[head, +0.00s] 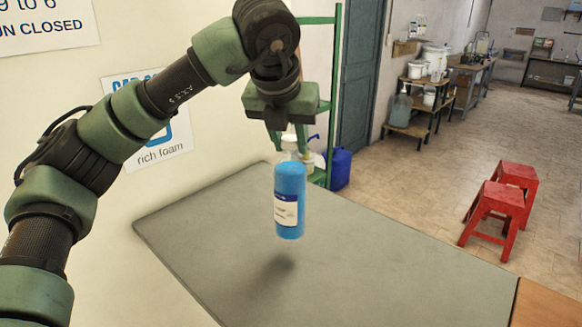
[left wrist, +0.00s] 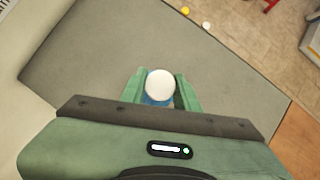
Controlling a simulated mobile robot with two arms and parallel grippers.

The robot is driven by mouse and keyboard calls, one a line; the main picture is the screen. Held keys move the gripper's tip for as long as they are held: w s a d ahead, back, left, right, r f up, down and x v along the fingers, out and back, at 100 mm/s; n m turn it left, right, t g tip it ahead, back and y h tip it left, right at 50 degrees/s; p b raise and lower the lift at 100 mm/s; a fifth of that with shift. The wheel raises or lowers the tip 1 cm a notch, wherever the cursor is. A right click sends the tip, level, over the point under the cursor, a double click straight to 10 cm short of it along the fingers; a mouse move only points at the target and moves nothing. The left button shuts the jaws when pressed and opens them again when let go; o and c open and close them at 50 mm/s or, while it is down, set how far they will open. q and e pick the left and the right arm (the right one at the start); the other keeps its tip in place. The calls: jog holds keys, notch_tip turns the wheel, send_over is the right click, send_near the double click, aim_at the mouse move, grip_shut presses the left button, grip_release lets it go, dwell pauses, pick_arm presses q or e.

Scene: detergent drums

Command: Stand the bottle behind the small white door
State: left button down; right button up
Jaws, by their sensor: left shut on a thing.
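A blue bottle (head: 289,205) with a white label and a pale top hangs upright above the grey table. Its shadow falls on the table below it, apart from its base. My left gripper (head: 288,140) is shut on the bottle's top from above. In the left wrist view, the bottle's round white cap (left wrist: 160,84) sits between the two green fingers (left wrist: 161,92). No small white door shows in either view. My right gripper is in neither view.
The grey table (head: 390,270) is bare. A cream wall with signs (head: 150,145) borders it on the left. A green rack (head: 333,100) and a blue jug (head: 340,168) stand beyond its far edge. Red stools (head: 494,212) stand on the floor at right.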

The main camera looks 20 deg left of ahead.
aim_at(291, 171)
pick_arm(q)
jog(key=shift+f, duration=0.8)
notch_tip(291, 171, down, 4)
jog(key=shift+r+p, duration=0.2)
jog(key=shift+p, duration=0.55)
jog(key=shift+f, duration=0.45)
jog(key=shift+f, duration=0.1)
jog(key=c, duration=1.1)
grip_release()
jog(key=shift+s, duration=0.1)
jog(key=shift+o, duration=0.2)
